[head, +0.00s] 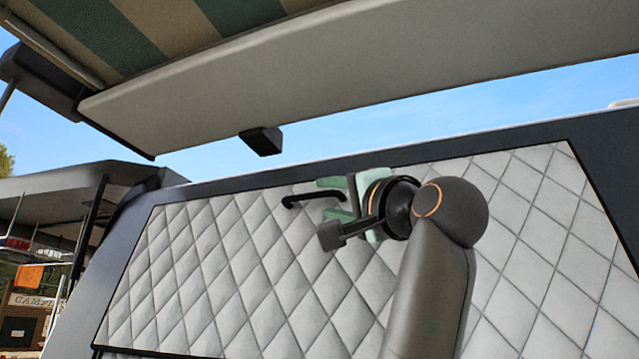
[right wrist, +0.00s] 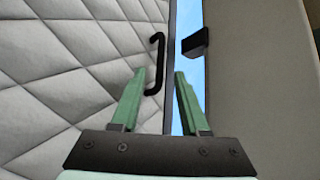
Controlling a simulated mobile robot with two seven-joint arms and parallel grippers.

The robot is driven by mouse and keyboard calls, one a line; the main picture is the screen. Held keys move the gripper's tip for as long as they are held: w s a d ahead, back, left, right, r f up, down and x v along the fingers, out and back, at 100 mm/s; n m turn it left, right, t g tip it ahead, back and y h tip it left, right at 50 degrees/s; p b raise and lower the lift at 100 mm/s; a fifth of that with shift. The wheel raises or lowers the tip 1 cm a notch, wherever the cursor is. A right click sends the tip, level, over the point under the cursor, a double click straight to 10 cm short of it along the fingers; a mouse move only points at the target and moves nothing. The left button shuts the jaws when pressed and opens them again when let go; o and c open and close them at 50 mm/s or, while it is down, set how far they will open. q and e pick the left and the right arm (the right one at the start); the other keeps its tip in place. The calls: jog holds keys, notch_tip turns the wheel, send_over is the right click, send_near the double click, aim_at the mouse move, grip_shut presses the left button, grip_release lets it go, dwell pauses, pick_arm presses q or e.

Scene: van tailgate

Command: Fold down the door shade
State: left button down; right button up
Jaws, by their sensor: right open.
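A quilted light-grey panel (head: 230,255) in a dark frame fills the lower head view. I take it for the door shade; it stands up, tilted. A black bar handle (head: 305,196) sits near its top edge. My right gripper (head: 328,198) is open at the handle, with its green fingers above and below the handle's right end. In the right wrist view, the handle (right wrist: 157,62) shows between and beyond the fingertips (right wrist: 160,74), near the left finger. Nothing is gripped. I cannot tell whether a finger touches the handle. My left gripper is not in view.
A light-grey overhead panel (head: 350,75) with a striped awning (head: 160,30) spans the top. A black block (head: 262,141) hangs from its lower edge, also in the right wrist view (right wrist: 195,43). Sky shows in the gap between.

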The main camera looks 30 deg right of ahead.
aim_at(314, 197)
jog(key=shift+p+x, duration=0.7)
jog(key=shift+x, duration=1.35)
jog(key=shift+c, duration=0.3)
grip_shut()
